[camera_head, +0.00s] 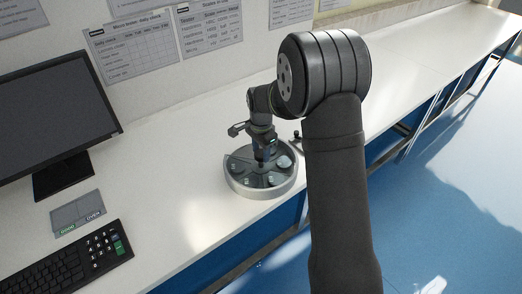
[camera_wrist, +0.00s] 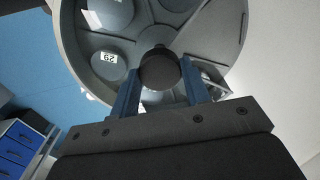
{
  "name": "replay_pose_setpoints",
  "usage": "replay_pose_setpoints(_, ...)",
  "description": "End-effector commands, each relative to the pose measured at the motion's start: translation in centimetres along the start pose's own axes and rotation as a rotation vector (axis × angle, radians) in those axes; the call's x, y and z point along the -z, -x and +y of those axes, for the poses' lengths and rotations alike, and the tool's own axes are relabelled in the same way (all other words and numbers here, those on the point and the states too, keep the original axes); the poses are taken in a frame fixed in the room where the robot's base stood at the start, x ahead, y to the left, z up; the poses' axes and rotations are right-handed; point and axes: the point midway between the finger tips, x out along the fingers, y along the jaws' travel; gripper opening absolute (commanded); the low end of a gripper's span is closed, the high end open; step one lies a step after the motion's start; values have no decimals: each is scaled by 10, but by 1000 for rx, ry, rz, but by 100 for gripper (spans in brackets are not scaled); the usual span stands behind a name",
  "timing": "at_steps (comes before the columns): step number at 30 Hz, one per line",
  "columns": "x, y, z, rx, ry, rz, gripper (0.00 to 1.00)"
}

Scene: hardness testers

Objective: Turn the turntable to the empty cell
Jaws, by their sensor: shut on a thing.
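The round grey turntable (camera_head: 262,192) stands on the white bench, with cells divided by thin walls and several round grey pieces in them. It also fills the top of the wrist view (camera_wrist: 72,52). My gripper (camera_head: 262,157) points down over its middle. In the wrist view, the two blue fingers of my gripper (camera_wrist: 159,84) are shut on a dark round knob (camera_wrist: 160,68) at the turntable's centre. One grey disc (camera_wrist: 106,68) bears a white label with two digits. The gripper and arm hide part of the cells, so I cannot tell which cell is empty.
A monitor (camera_head: 52,118), a small grey panel (camera_head: 77,214) and a keyboard (camera_head: 72,266) are left on the bench. Printed sheets (camera_head: 131,45) hang on the wall behind. The bench's front edge runs close to the turntable. Blue drawers (camera_wrist: 17,145) show lower left in the wrist view.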

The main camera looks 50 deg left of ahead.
Motion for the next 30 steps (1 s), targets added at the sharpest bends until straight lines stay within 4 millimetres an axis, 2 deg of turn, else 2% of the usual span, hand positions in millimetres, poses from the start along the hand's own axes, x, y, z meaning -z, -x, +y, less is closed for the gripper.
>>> replay_pose_setpoints(7,1,1,-1,3,1,2,1)
replay_pose_setpoints(8,1,1,-1,3,1,2,48)
replay_pose_setpoints(10,1,1,-1,3,1,2,62)
replay_pose_setpoints(11,0,1,-1,3,1,1,64)
replay_pose_setpoints(19,0,1,0,1,1,1,64)
replay_pose_setpoints(22,0,7,-1,2,1,1,64)
replay_pose_setpoints(26,0,27,-1,4,1,2,64)
replay_pose_setpoints(30,0,60,-1,6,1,3,64)
